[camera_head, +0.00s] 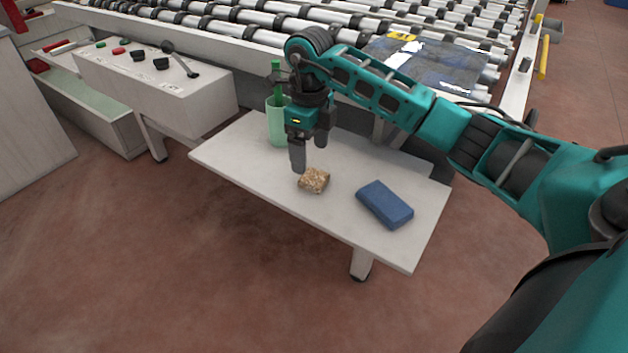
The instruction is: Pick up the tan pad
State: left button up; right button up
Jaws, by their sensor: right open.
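The tan pad (314,180) is a small speckled block lying on the white table (240,160), near its front edge. My right gripper (299,168) points down just behind and to the left of the pad, with its fingertips close above the table. It is open and holds nothing. The pad is not between the fingers as far as I can see; whether a finger touches it I cannot tell. My left gripper is out of view.
A blue block (385,204) lies right of the pad. A green cup (275,122) with a green item in it stands behind my right gripper. A roller conveyor (250,30) runs behind the table, with a dark sheet (440,65) on it. A control box (150,85) is left.

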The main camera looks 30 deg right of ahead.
aim_at(314, 177)
jog(key=f, duration=0.2)
jog(key=s+f, duration=0.1)
jog(key=f, duration=0.2)
jog(key=shift+s, duration=0.15)
jog(key=shift+f, duration=0.25)
jog(key=c, duration=1.1)
jog(key=shift+r, duration=0.15)
